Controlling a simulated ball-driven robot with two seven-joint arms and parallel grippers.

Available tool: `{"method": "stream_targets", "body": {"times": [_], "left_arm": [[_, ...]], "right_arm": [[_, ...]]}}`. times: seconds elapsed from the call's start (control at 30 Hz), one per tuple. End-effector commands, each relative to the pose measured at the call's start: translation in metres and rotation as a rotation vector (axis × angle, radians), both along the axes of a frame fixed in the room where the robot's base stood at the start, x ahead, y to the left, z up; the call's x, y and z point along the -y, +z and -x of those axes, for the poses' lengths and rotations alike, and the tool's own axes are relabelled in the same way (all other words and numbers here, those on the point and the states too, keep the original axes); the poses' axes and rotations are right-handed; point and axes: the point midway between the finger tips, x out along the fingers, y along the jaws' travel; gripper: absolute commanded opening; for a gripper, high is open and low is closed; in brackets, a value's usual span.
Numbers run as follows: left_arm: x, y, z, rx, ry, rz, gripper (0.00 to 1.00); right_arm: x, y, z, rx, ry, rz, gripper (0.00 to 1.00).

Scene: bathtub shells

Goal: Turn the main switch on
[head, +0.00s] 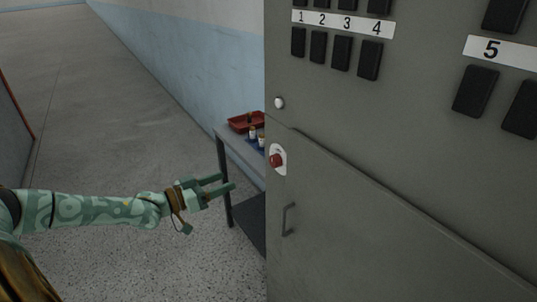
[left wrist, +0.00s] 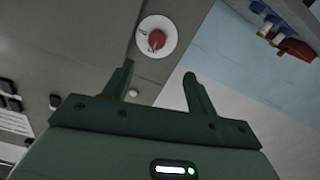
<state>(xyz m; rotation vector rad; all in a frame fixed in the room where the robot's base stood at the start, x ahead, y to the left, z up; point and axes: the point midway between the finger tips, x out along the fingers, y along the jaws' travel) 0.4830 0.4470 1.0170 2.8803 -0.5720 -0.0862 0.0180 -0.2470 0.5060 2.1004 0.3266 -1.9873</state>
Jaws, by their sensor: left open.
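The main switch (head: 276,159) is a red knob on a round white plate on the left edge of the grey cabinet (head: 360,220). The switch also shows in the left wrist view (left wrist: 156,40), beyond my fingertips and near the top. My left gripper (head: 232,182) is open and empty, to the left of the switch and slightly below it in the head view. In the left wrist view, its two fingers (left wrist: 160,78) point toward the switch without touching it. My right gripper is not in view.
Black switches numbered 1 to 5 (head: 340,54) fill the upper cabinet. A white round button (head: 279,103) sits above the main switch and a handle (head: 287,219) below it. A side table (head: 228,150) with a red tray (head: 243,123) and small bottles stands behind. Open floor lies left.

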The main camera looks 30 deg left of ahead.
Motion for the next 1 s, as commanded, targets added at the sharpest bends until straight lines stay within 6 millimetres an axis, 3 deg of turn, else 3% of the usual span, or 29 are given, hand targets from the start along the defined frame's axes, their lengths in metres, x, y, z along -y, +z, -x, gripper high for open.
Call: {"method": "stream_targets", "body": {"times": [0.13, 0.27, 0.7, 1.0], "left_arm": [[0.003, 0.002, -0.009, 0.008, 0.001, 0.029, 0.57], [0.012, 0.000, -0.031, 0.010, 0.001, 0.027, 0.57], [0.050, 0.000, -0.123, 0.007, 0.001, 0.025, 0.57], [0.061, 0.001, -0.150, 0.004, 0.001, 0.021, 0.57]], "right_arm": [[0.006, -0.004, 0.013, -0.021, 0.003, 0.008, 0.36], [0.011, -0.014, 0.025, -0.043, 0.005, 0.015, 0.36], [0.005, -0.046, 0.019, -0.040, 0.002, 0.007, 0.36], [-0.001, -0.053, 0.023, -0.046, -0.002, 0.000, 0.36]]}}
